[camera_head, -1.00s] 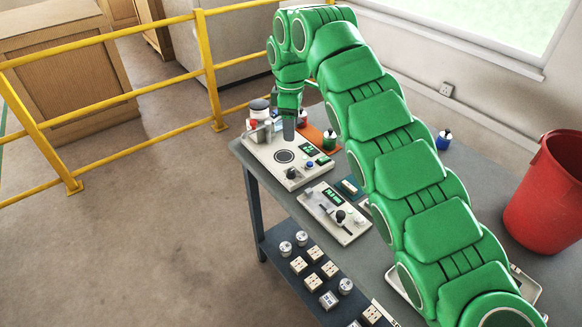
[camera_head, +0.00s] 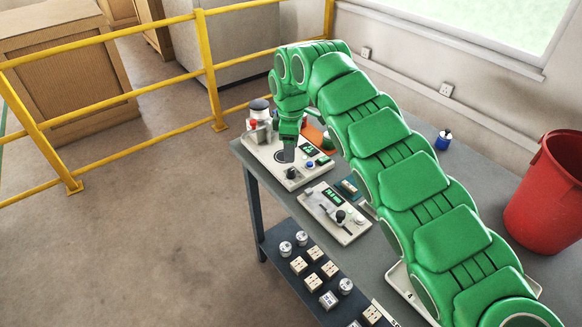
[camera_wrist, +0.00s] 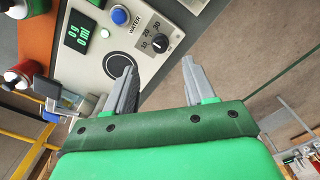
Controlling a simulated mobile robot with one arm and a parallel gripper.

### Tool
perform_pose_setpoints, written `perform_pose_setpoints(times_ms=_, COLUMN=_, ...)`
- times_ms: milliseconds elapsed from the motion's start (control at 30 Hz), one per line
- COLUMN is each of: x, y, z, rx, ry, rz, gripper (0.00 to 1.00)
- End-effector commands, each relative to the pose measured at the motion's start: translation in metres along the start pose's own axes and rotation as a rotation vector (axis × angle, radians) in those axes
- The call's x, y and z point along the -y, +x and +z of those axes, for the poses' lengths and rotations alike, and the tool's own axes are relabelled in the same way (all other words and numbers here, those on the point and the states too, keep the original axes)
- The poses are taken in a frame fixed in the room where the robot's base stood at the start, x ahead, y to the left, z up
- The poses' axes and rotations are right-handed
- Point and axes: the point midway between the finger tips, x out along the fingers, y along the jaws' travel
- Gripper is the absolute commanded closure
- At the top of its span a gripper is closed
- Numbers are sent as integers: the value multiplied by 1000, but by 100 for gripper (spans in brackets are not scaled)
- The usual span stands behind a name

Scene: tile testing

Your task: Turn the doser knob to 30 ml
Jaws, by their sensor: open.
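The doser (camera_head: 263,152) is a pale panel at the far left end of the table. Its black doser knob (camera_wrist: 160,43) shows in the wrist view beside the printed marks 10, 20 and 30; I cannot tell surely which mark it points at. A blue button (camera_wrist: 119,16) labelled WATER and a green display (camera_wrist: 78,33) reading 0 g and 0 ml are on the same panel. My gripper (camera_wrist: 159,66) is open and empty, its fingertips short of the knob in the picture. In the head view my gripper (camera_head: 288,155) is above the panel, near the knob (camera_head: 291,173).
A second device (camera_head: 333,213) with a display stands to the right of the doser. Several blocks and round weights lie on a lower shelf (camera_head: 275,262). A red bin (camera_head: 545,195) is at the right, a blue cup (camera_head: 443,141) at the back. A yellow railing (camera_head: 150,88) runs behind.

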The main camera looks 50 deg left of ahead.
Motion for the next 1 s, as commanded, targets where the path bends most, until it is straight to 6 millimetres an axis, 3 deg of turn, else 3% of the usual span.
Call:
perform_pose_setpoints(times_ms=333, x=0, y=17, z=0, rx=1, ry=1, rz=-1, gripper=46)
perform_pose_setpoints(times_ms=800, x=1, y=75, z=0, rx=1, ry=0, rz=-3, gripper=46)
perform_pose_setpoints(times_ms=1000, x=0, y=79, z=0, rx=0, ry=0, rz=0, gripper=46)
